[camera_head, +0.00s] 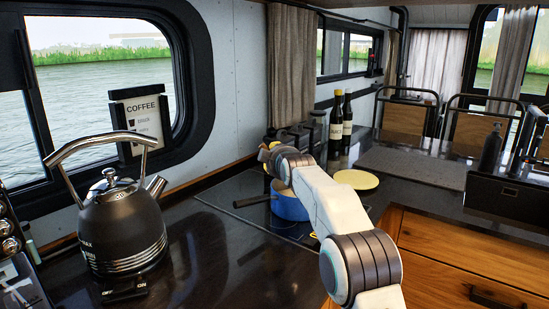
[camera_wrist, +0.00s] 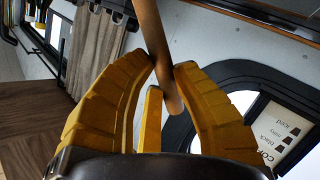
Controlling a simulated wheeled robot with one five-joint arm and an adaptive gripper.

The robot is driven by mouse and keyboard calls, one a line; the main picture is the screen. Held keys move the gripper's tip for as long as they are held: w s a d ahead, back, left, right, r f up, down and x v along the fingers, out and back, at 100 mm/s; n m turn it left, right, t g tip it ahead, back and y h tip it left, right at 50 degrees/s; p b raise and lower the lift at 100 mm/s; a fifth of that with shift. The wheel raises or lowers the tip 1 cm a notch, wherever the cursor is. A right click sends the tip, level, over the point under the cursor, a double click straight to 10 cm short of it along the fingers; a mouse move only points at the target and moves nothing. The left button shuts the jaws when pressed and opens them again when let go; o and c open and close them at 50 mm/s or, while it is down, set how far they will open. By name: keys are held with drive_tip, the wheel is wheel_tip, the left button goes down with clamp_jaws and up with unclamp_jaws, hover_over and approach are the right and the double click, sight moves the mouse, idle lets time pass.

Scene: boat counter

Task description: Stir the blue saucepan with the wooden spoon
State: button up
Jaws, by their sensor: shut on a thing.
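The blue saucepan (camera_head: 290,208) stands on the dark hob in the head view, its dark handle pointing left. My arm hides much of its top and inside. My gripper (camera_head: 270,150) is above the pan in the head view. In the wrist view its yellow fingers (camera_wrist: 164,75) are closed around the handle of the wooden spoon (camera_wrist: 152,35). The handle's rounded end sticks out between the fingers. The spoon's bowl is out of the wrist view, and I cannot tell in the head view whether it is in the pan.
A black kettle (camera_head: 125,228) stands at the left front. A pale yellow round plate or lid (camera_head: 356,180) lies right of the pan. Two dark bottles (camera_head: 336,128) stand behind it. A dark bottle (camera_head: 490,150) is at far right. The counter between kettle and pan is clear.

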drive_tip(key=shift+f+b, duration=0.3)
drive_tip(key=shift+f, duration=0.1)
drive_tip(key=shift+r, duration=0.15)
idle(0.7)
idle(0.3)
